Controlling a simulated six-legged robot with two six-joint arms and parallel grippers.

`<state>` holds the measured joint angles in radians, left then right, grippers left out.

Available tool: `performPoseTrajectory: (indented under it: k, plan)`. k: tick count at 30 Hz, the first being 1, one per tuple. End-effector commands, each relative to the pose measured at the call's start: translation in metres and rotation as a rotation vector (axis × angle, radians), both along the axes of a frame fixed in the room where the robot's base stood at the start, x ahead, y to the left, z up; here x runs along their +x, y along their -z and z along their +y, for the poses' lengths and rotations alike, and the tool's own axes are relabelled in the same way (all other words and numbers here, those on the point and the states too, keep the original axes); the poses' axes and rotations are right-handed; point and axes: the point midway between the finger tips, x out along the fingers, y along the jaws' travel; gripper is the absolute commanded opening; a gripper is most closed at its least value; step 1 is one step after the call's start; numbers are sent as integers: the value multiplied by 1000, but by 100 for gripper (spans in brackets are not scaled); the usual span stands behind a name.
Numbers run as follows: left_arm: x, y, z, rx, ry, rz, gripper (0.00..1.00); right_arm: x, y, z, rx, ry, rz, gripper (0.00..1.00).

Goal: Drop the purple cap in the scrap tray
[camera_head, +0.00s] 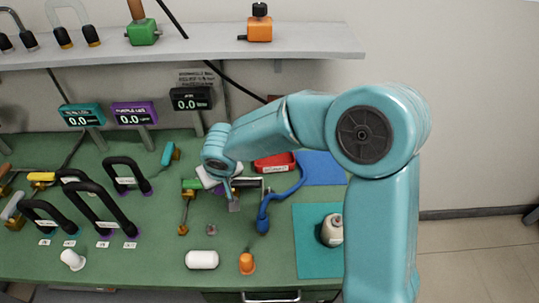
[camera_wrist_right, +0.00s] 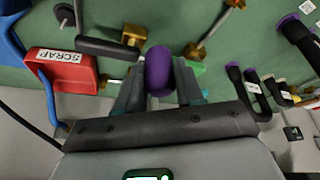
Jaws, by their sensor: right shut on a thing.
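In the right wrist view, my right gripper (camera_wrist_right: 160,88) is shut on the purple cap (camera_wrist_right: 158,72), a rounded purple piece between its two grey fingers. The red scrap tray (camera_wrist_right: 62,75), labelled SCRAP, lies to the left of the gripper in that view, apart from the cap. In the head view the red tray (camera_head: 274,163) sits at the back of the green bench, partly behind my right arm. My right gripper (camera_head: 230,190) is over the bench, left of the tray. The cap cannot be made out in the head view. My left gripper is not in view.
A blue hose tool (camera_head: 264,212) curves in front of the tray. A white cylinder (camera_head: 201,260), an orange piece (camera_head: 247,264) and a bottle (camera_head: 332,230) on a teal mat (camera_head: 310,265) stand nearer the front. Black handles (camera_head: 92,206) fill the left side.

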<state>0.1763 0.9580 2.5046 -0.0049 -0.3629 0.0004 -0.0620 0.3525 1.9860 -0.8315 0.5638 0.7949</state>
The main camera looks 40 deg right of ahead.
Motion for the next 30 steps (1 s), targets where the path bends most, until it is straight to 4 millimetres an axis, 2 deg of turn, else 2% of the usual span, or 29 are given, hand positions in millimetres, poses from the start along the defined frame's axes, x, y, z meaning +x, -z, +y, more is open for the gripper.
performPoseTrajectory:
  k: [1, 3, 5, 9, 12, 15, 18, 21, 30]
  plan:
    - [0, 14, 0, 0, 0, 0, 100, 16, 7, -16, 3, 64, -4, 7]
    - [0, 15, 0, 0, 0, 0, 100, 34, 6, -44, 2, 158, -1, 7]
    - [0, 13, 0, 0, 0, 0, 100, 49, 5, -71, 0, 243, 0, 7]
    - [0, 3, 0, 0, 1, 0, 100, 75, -5, -138, 2, 444, 0, 7]
    - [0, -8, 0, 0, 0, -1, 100, 79, -8, -181, 6, 558, 3, 7]
    - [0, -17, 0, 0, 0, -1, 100, 72, 1, -215, 6, 633, 5, 7]
    - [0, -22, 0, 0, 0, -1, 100, 66, 9, -239, 5, 682, 2, 7]
    - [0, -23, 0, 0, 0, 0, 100, 62, 15, -252, 5, 711, 1, 7]
    - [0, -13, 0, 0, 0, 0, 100, 63, 38, -256, 4, 717, -1, 7]
